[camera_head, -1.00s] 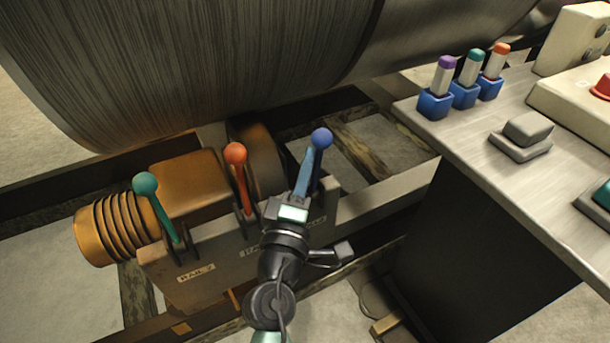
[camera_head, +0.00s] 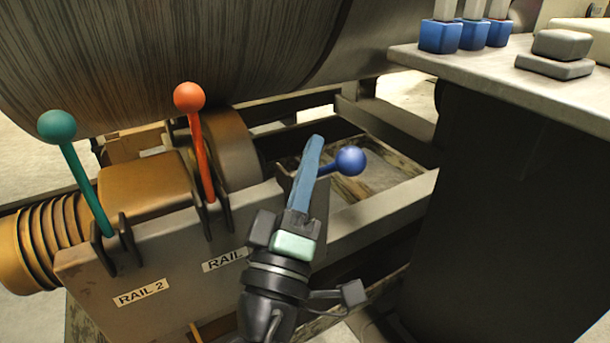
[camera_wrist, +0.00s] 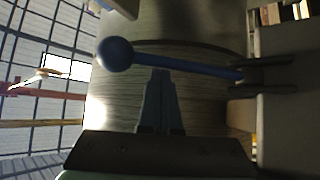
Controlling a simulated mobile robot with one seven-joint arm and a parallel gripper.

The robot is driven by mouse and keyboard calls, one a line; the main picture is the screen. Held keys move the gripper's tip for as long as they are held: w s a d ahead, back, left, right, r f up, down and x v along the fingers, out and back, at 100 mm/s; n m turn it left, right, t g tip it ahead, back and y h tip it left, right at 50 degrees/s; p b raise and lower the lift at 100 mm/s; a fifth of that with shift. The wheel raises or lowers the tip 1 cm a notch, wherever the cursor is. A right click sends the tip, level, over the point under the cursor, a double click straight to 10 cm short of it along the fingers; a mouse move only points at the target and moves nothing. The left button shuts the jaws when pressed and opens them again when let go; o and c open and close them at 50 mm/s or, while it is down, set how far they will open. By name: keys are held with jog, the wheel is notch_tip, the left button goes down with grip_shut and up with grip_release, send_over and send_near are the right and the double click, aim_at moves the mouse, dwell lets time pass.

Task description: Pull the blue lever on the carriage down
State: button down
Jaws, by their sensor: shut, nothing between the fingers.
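The blue lever, with a round blue knob (camera_head: 351,160), leans over toward the right and sits lower than the other levers. Its shaft is partly hidden behind my gripper in the head view. My gripper (camera_head: 314,146) is shut, with its blue fingers together and nothing between them, just left of the knob. In the wrist view, the blue lever (camera_wrist: 180,63) runs across just beyond the tips of my gripper (camera_wrist: 161,76), with the knob to the left. The tips look touching or very close to the shaft; I cannot tell which. The carriage (camera_head: 160,270) carries the levers.
A green lever (camera_head: 57,127) and a red lever (camera_head: 189,98) stand to the left on the carriage. A large drum (camera_head: 180,50) is behind. A grey table (camera_head: 520,90) with blue-based switches (camera_head: 440,36) stands at the right, its edge near the knob.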

jog(key=shift+s+d+f+b, duration=0.35)
jog(key=shift+s+f+b, duration=0.25)
jog(key=shift+f+b, duration=0.3)
jog(key=shift+d, duration=0.1)
